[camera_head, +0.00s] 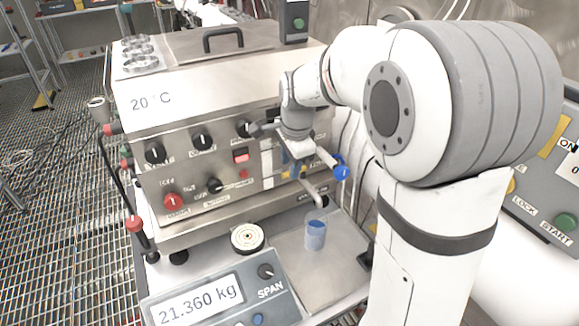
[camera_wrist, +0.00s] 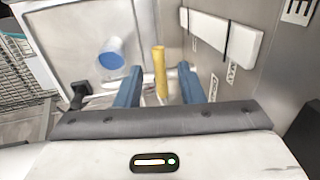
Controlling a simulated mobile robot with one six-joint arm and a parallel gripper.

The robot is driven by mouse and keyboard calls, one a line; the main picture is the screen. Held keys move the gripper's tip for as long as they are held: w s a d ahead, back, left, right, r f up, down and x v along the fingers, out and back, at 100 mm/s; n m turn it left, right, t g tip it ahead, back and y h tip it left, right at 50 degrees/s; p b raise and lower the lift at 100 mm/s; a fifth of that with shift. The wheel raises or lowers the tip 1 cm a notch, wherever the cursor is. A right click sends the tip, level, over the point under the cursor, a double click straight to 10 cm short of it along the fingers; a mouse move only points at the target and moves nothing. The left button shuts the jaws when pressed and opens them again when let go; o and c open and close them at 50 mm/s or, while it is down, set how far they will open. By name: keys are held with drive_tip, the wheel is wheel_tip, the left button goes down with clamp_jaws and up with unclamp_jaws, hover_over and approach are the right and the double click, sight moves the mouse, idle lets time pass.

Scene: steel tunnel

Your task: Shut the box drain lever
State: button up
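The drain lever (camera_wrist: 160,72) shows in the wrist view as an upright yellow handle. My gripper (camera_wrist: 159,68) has its two blue fingers apart, one on each side of the yellow handle, with a gap showing on both sides. In the head view my gripper (camera_head: 306,160) is at the lower right of the front of the steel box (camera_head: 195,125). The metal drain spout (camera_head: 314,193) is just below it. The lever is largely hidden there by my gripper.
A clear cup with blue liquid (camera_head: 315,236) stands under the spout; it also shows in the wrist view (camera_wrist: 110,57). A scale display (camera_head: 205,303) reads 21.360 kg. Knobs (camera_head: 202,142) stick out of the box front. A white strip (camera_wrist: 225,32) is on the wall beside my gripper.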

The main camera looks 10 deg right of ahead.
wheel_tip(320, 180, up, 6)
drive_tip(key=s, duration=0.1)
drive_tip(key=shift+d, duration=0.25)
drive_tip(key=shift+s, duration=0.1)
